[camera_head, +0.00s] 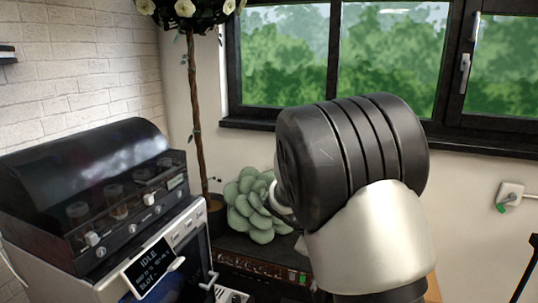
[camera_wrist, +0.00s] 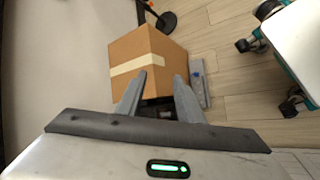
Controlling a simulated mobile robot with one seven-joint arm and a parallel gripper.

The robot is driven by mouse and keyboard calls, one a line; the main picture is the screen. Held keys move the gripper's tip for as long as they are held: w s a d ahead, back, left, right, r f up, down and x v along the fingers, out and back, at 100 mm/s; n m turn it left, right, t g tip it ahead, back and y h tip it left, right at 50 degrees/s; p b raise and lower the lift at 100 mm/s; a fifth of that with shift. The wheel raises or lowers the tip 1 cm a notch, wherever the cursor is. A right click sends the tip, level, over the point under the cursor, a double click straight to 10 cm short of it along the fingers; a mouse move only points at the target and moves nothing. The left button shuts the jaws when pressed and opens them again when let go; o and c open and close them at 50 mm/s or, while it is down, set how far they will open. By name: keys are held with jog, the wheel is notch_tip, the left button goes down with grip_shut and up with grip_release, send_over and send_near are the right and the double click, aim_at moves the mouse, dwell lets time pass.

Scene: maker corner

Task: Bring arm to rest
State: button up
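My gripper (camera_wrist: 161,75) shows in the wrist view with its two grey fingers apart and nothing between them. It points down toward the floor, and a cardboard box (camera_wrist: 136,52) with a pale tape strip lies beyond the fingertips. I cannot tell the exact distance to the box. In the head view my arm (camera_head: 352,150), black and silver, is bent up in front of the window and wall. My gripper is not visible in that view.
A white machine with a dark hood (camera_head: 85,165) and a screen reading IDLE (camera_head: 152,269) stands at left. A succulent (camera_head: 255,208) and a potted tree (camera_head: 193,110) are behind. In the wrist view, wheeled white furniture (camera_wrist: 297,45) stands right of open wooden floor (camera_wrist: 225,55).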

jog(key=s+a+r+m+t+y, duration=0.2)
jog(key=s+r+m+y, duration=0.3)
jog(key=s, duration=0.8)
jog(key=s+a+r+m+t+y, duration=0.1)
jog(key=s+a+r+m+y, duration=0.25)
jog(key=s+r, duration=0.7)
jog(key=s+r+p, duration=0.3)
jog(key=r+p, duration=1.8)
jog(key=p, duration=0.2)
jog(key=shift+d+h+p, duration=0.25)
jog(key=shift+h+p, duration=0.1)
jog(key=shift+p, duration=0.05)
jog(key=shift+m, duration=0.25)
jog(key=shift+c, duration=0.2)
